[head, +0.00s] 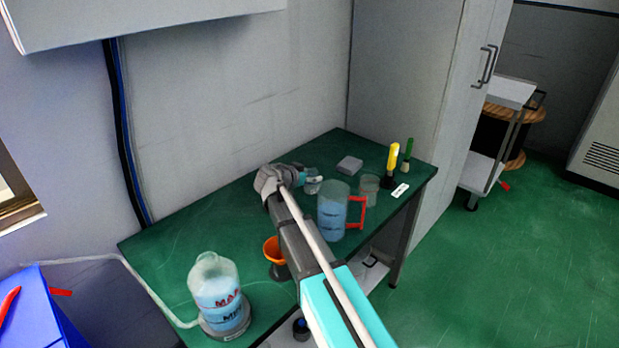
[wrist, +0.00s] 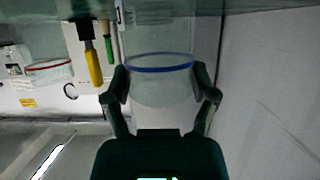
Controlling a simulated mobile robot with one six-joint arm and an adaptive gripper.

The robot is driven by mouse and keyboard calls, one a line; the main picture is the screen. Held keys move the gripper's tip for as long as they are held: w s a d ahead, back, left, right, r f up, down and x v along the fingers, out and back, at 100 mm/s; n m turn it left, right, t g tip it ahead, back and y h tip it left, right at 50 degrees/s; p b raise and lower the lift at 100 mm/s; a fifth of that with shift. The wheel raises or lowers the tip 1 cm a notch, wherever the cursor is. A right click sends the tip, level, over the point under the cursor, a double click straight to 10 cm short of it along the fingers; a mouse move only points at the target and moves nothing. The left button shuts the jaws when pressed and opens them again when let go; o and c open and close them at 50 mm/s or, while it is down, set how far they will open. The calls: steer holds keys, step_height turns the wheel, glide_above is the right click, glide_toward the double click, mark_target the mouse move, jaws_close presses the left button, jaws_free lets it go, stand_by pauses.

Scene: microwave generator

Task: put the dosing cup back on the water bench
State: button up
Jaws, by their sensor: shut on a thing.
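My gripper (head: 308,178) is over the far half of the green water bench (head: 190,235). In the wrist view my gripper (wrist: 163,82) is shut around the dosing cup (wrist: 160,62), a clear cup with a blue band, one finger on each side. In the head view the dosing cup (head: 313,187) shows small and partly hidden at the gripper's end. The green bench surface (wrist: 265,10) is at the top of the wrist view. I cannot tell whether the cup's base touches it.
Close by on the bench stand a jug with blue liquid and a red handle (head: 333,212), a clear beaker (head: 368,188), a grey block (head: 349,164) and yellow (head: 393,156) and green (head: 407,150) handled tools. An orange funnel (head: 272,249) and a bottle (head: 217,292) are nearer.

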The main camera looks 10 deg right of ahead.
steer(key=shift+f, duration=0.15)
steer(key=o, duration=1.1)
steer(key=shift+s+a+r, duration=0.1)
steer(key=shift+r, duration=0.2)
steer(key=shift+s+a+r+p, duration=0.15)
steer(key=shift+s+a+p, duration=0.05)
steer(key=shift+a+p, duration=0.1)
steer(key=p+v, duration=0.4)
steer(key=v, duration=0.7)
